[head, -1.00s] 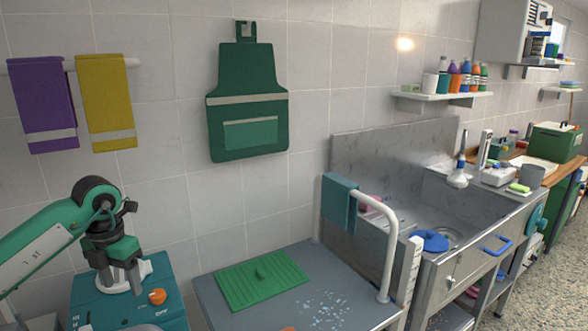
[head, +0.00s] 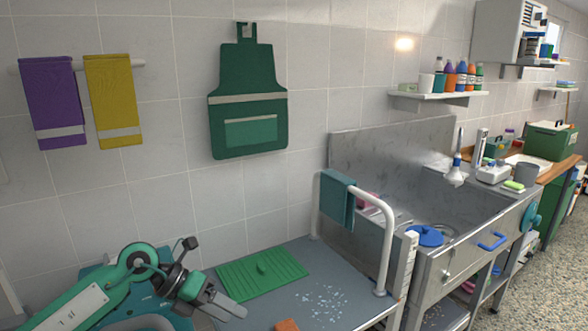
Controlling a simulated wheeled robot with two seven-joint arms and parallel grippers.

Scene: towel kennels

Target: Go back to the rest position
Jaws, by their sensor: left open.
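My left arm comes in from the lower left of the head view. Its left gripper (head: 222,303) is open and empty, pointing right and slightly down. It appears in front of the grey table's near-left part, just below the green mat. I cannot tell its exact height above the table. My right gripper is not in view.
A green ribbed mat (head: 262,274) lies on the grey table (head: 352,284), with pale flecks and an orange-brown block (head: 287,325) nearby. A teal towel (head: 337,198) hangs on a white rail (head: 385,225). The metal sink (head: 400,202) stands to the right.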

